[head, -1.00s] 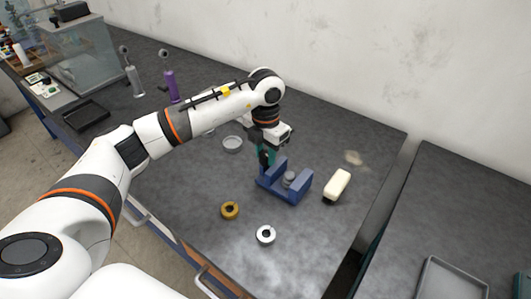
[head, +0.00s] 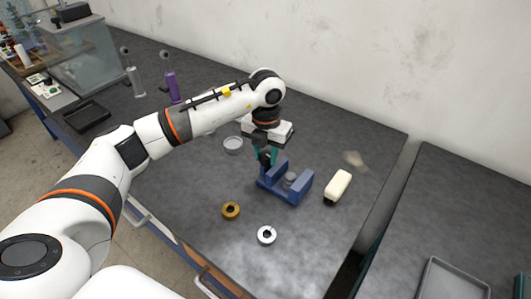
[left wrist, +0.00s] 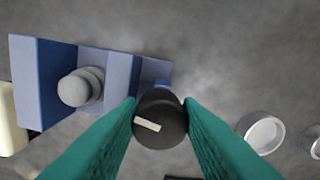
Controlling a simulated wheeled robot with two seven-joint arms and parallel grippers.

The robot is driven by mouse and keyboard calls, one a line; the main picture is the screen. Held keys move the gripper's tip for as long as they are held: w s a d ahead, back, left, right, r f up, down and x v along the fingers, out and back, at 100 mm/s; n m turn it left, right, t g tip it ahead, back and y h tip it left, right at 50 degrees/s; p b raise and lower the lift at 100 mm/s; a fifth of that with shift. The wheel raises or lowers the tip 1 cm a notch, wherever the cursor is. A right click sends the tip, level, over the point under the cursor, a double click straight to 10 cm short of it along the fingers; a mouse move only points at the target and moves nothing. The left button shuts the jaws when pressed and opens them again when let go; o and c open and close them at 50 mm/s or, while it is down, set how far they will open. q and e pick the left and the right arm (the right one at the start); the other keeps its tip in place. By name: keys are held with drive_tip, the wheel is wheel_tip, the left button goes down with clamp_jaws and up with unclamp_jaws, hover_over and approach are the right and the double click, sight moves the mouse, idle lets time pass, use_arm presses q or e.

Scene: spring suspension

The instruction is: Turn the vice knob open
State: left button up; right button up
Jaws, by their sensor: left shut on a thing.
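The blue vice (head: 287,186) stands on the dark grey table, with a grey rounded part (head: 290,179) between its jaws. It also shows at the upper left of the left wrist view (left wrist: 38,80). The black vice knob (left wrist: 160,118) has a pale bar mark on its face, which is tilted in that view. My left gripper (head: 266,157) is at the vice's left end. Its teal fingers are shut on the knob, one on each side. My right gripper is in neither view.
A brown ring (head: 230,211) and a white ring (head: 267,235) lie in front of the vice. A cream block (head: 338,186) lies to its right. A grey round dish (head: 233,145) sits to the left. Table space behind the vice is mostly clear.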

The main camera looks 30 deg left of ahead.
use_arm(q)
drive_tip(key=shift+w+r, duration=0.3)
drive_tip(key=shift+r, duration=0.05)
idle(0.3)
drive_tip(key=o, duration=0.9)
drive_tip(key=shift+a, duration=0.1)
drive_tip(key=shift+o, duration=0.3)
drive_tip(key=shift+a, duration=0.15)
